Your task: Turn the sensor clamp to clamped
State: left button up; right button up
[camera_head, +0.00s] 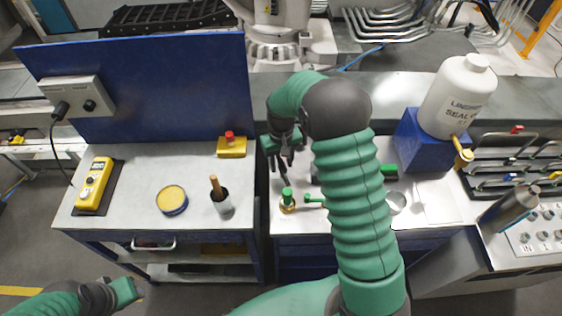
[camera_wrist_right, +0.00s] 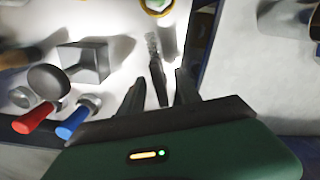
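I cannot tell for sure which part is the sensor clamp. A thin dark lever-like piece with a ridged grey end (camera_wrist_right: 155,68) shows in the right wrist view over the white worktop. My right gripper (camera_wrist_right: 158,88) is open, with one finger on each side of the lower part of this piece and gaps visible. In the head view my right gripper (camera_head: 281,160) points down behind a brass fitting with a green knob (camera_head: 287,199). My right forearm hides part of the worktop. My left gripper (camera_head: 128,292) is at the lower left, away from the worktop; its fingers are unclear.
In the wrist view a grey block with a round knob (camera_wrist_right: 85,60), a red handle (camera_wrist_right: 34,118) and a blue handle (camera_wrist_right: 78,120) lie left of the fingers. A white bottle (camera_head: 458,95) stands on a blue box (camera_head: 412,145). A gap separates the benches.

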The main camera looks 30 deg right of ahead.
grip_shut()
jog(key=shift+r+m+p, duration=0.2)
jog(key=shift+m+p, duration=0.3)
jog(key=shift+p, duration=0.05)
jog(key=shift+f+m, duration=0.1)
jog(key=shift+m, duration=0.3)
jog(key=shift+f, duration=0.1)
jog(key=shift+o, duration=0.8)
grip_release()
notch_tip(320, 180, up, 17)
jog(key=shift+f+b, duration=0.15)
jog(key=shift+b, duration=0.15)
